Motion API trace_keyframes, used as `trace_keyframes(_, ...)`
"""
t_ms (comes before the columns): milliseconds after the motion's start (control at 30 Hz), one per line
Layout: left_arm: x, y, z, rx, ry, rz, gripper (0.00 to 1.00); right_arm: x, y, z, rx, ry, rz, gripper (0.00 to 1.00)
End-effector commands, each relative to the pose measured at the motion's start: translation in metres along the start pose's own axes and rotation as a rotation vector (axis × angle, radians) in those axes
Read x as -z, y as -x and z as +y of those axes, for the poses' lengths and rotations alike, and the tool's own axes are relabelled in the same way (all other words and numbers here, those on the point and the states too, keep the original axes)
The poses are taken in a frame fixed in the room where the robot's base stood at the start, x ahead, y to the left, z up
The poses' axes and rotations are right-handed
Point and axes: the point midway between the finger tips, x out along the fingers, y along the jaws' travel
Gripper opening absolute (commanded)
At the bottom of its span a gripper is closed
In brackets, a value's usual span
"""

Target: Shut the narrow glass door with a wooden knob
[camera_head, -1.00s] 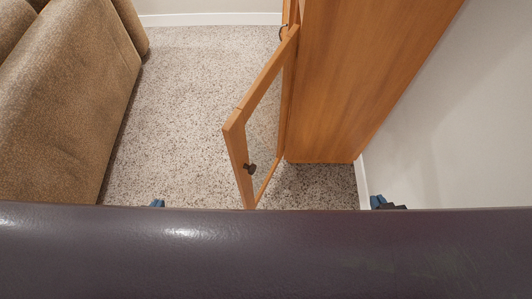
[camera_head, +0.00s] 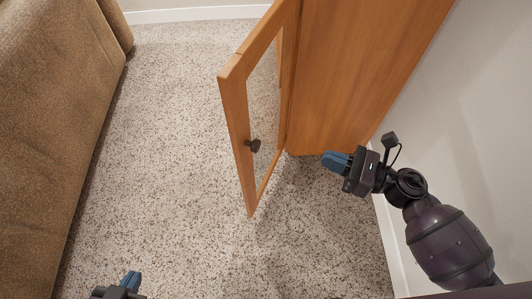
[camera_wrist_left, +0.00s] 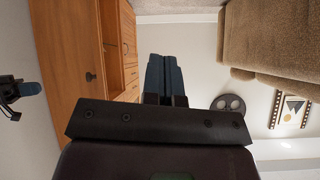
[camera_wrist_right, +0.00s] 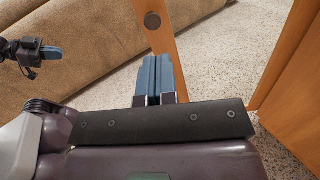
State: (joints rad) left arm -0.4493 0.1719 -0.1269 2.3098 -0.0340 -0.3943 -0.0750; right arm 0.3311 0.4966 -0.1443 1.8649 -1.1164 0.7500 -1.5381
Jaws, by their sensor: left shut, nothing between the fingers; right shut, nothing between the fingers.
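The narrow glass door (camera_head: 235,115) has a wooden frame and stands open, swung out from the wooden cabinet (camera_head: 345,70). Its round knob (camera_head: 255,145) looks dark and sits on the door frame; it also shows in the left wrist view (camera_wrist_left: 90,76) and the right wrist view (camera_wrist_right: 152,20). My right gripper (camera_head: 334,161) is shut and empty, right of the door near the cabinet's lower end, apart from the knob. My left gripper (camera_head: 133,281) is shut and empty, low at left, well away from the door. Its fingers fill the middle of the left wrist view (camera_wrist_left: 165,75).
A brown sofa (camera_head: 55,110) stands along the left. A pale wall (camera_head: 465,130) runs close on the right beside my right arm. Speckled carpet (camera_head: 170,150) between sofa and door is clear. A film-reel decoration (camera_wrist_left: 228,104) hangs on a wall.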

Motion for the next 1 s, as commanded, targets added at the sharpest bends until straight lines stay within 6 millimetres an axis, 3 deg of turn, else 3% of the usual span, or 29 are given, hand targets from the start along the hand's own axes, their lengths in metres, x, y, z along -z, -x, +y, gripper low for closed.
trace_keyframes(33, -0.003, -0.002, 0.001, -0.004, -0.002, -0.006, 0.00, 0.010, -0.002, -0.002, -0.027, 0.046, 0.023, 0.00)
trace_keyframes(367, 0.004, -0.004, 0.001, -0.004, -0.009, 0.012, 0.00, 0.009, -0.026, -0.002, -0.062, 0.124, 0.039, 0.00)
trace_keyframes(1000, 0.003, -0.004, 0.003, -0.008, -0.021, 0.013, 0.00, 0.015, -0.130, 0.005, -0.060, 0.118, 0.038, 0.00)
